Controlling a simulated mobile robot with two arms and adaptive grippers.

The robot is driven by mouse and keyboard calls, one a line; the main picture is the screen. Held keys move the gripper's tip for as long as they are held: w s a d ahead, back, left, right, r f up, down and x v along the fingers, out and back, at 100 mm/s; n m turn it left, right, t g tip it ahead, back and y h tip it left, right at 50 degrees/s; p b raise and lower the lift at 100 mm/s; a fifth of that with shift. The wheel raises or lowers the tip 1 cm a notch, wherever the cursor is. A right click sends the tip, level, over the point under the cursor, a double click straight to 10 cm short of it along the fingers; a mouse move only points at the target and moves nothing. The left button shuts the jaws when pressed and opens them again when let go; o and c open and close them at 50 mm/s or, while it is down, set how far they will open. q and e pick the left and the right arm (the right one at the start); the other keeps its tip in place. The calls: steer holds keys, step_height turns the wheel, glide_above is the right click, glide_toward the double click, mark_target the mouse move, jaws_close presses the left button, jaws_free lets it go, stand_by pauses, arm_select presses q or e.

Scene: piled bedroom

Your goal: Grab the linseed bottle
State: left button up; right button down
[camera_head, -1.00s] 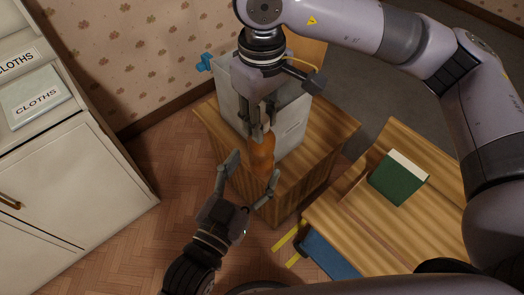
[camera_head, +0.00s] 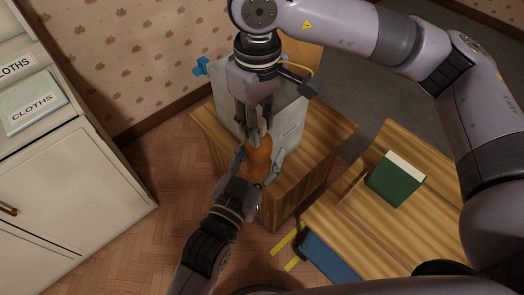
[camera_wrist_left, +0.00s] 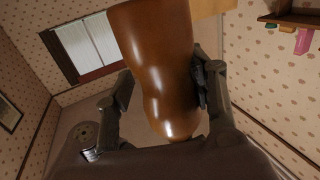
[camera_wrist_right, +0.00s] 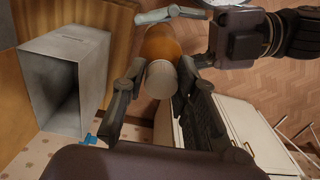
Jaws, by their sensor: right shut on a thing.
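The linseed bottle (camera_head: 259,158) is orange-brown with a pale cap. It hangs upright in front of a grey box. My right gripper (camera_head: 254,133) comes from above and is shut on its top end, which also shows in the right wrist view (camera_wrist_right: 161,76). My left gripper (camera_head: 257,163) comes from below, with its fingers on either side of the bottle's lower body. In the left wrist view the bottle (camera_wrist_left: 160,60) stands between these fingers. The right-hand finger is against or very near it, and a gap shows at the other. Any label is hidden.
The grey box (camera_head: 290,118), open on one side in the right wrist view (camera_wrist_right: 40,75), stands on a wooden cabinet (camera_head: 325,138). A wooden desk (camera_head: 330,225) with a green book (camera_head: 393,182) is at right. A white cabinet (camera_head: 75,185) is at left, with bare floor between.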

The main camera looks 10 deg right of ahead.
arm_select(q)
steer(key=shift+s+d, duration=0.1)
steer(key=shift+d, duration=0.05)
steer(key=c, duration=1)
arm_select(e)
steer(key=shift+a, duration=0.1)
arm_select(q)
steer(key=shift+c, duration=0.2)
arm_select(e)
steer(key=c, duration=1.6)
jaws_free()
arm_select(q)
steer(key=shift+c, duration=0.2)
arm_select(e)
steer(key=o, duration=0.4)
steer(key=shift+r, duration=0.1)
